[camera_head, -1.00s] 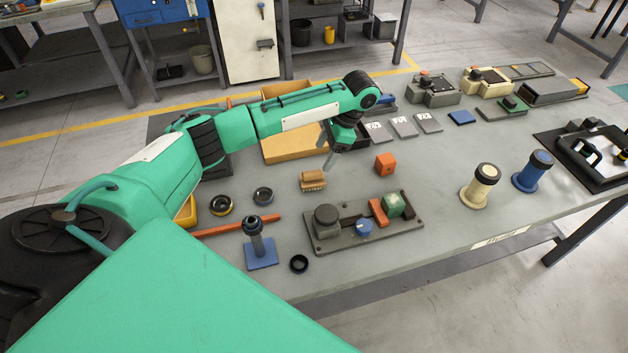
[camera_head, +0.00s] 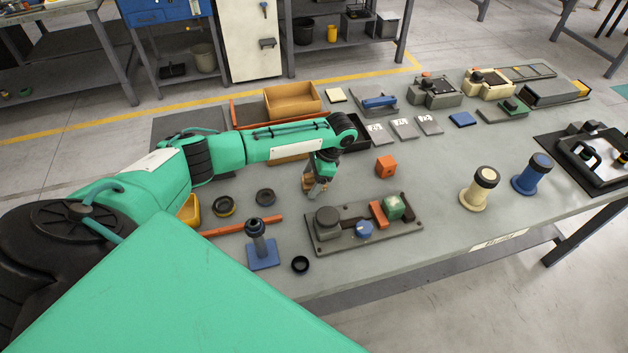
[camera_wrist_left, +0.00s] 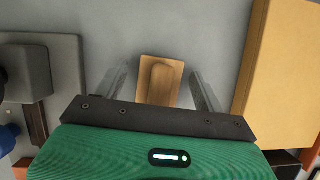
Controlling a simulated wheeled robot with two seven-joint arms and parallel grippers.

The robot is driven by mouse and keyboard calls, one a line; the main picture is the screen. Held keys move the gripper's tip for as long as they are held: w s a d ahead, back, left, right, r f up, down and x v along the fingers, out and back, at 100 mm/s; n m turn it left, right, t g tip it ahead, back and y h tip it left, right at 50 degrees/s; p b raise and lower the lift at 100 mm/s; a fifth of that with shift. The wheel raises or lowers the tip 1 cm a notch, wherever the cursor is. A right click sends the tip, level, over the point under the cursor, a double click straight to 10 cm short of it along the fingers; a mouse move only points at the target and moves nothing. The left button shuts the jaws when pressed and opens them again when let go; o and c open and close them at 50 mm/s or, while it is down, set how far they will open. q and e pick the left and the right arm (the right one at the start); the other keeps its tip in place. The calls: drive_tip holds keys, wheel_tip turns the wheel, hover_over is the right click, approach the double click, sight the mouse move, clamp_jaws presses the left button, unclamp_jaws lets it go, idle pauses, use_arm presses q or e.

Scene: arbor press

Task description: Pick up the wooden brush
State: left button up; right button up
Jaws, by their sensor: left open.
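The wooden brush (camera_head: 309,184) lies on the grey table, partly hidden behind my left gripper (camera_head: 320,186) in the head view. In the left wrist view the brush (camera_wrist_left: 160,79) shows its tan wooden back and raised grip. My left gripper (camera_wrist_left: 159,88) is open, with one finger on each side of the brush and a gap to it on both sides. I cannot tell how far down the fingertips reach along the brush. My right gripper is not in view.
An orange cube (camera_head: 385,166) stands to the right of the gripper. A grey fixture plate (camera_head: 345,243) with a knob and blocks lies in front. Black rings (camera_head: 265,197) and a blue stand (camera_head: 261,252) are at the front left. An open cardboard box (camera_head: 293,100) is behind the arm.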

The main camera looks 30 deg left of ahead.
sight(312, 174)
use_arm(q)
drive_tip(key=c, duration=1.1)
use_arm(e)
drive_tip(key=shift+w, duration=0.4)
use_arm(q)
drive_tip(key=shift+r, duration=0.15)
wheel_tip(312, 174, up, 7)
drive_tip(key=shift+r+b, duration=0.2)
drive_tip(key=shift+b, duration=0.4)
wheel_tip(312, 174, up, 12)
drive_tip(key=p, duration=0.2)
drive_tip(key=shift+r, duration=0.15)
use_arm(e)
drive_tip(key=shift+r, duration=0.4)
